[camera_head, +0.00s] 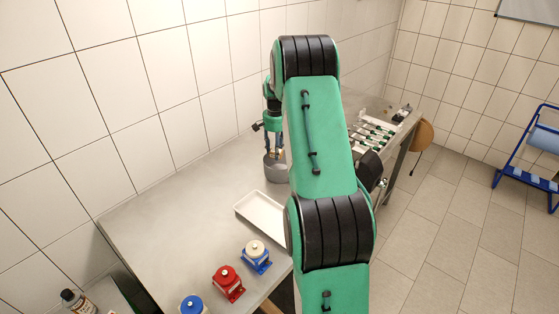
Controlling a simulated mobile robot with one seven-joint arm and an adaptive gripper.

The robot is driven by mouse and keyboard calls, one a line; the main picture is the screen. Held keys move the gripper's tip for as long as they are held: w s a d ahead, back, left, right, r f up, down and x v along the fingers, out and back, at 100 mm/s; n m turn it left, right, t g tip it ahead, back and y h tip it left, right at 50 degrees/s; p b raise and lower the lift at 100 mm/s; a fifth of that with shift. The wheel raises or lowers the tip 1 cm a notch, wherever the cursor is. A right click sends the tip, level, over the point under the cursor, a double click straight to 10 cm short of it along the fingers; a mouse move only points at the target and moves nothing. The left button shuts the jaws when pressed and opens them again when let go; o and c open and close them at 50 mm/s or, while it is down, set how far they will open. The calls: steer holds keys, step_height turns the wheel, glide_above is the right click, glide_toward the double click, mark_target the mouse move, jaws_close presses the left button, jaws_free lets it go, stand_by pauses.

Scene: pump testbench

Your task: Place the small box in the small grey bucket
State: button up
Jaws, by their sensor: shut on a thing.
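The small grey bucket (277,174) stands on the metal table beyond the white tray, partly hidden by my green arm. My gripper (273,153) points down over the bucket, with its fingertips at or just above the rim. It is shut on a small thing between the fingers. That thing is too small and dark to make out, so I cannot tell for sure that it is the small box. I cannot see whether anything lies inside the bucket.
A white tray (259,213) lies in front of the bucket. Blue (256,257) and red (228,284) pump-like parts stand near the table's front edge. A bottle (75,300) is at lower left. The table's left part is clear. A tiled wall runs behind.

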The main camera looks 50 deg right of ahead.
mark_target(279, 167)
steer(key=shift+s+d, duration=0.35)
steer(key=shift+d, duration=0.4)
steer(key=shift+f+b, duration=0.4)
steer(key=shift+f, duration=2.1)
steer(key=shift+f, duration=0.1)
steer(key=shift+f+b, duration=0.4)
steer(key=shift+f, duration=2)
steer(key=shift+f, duration=0.1)
steer(key=o, duration=1.1)
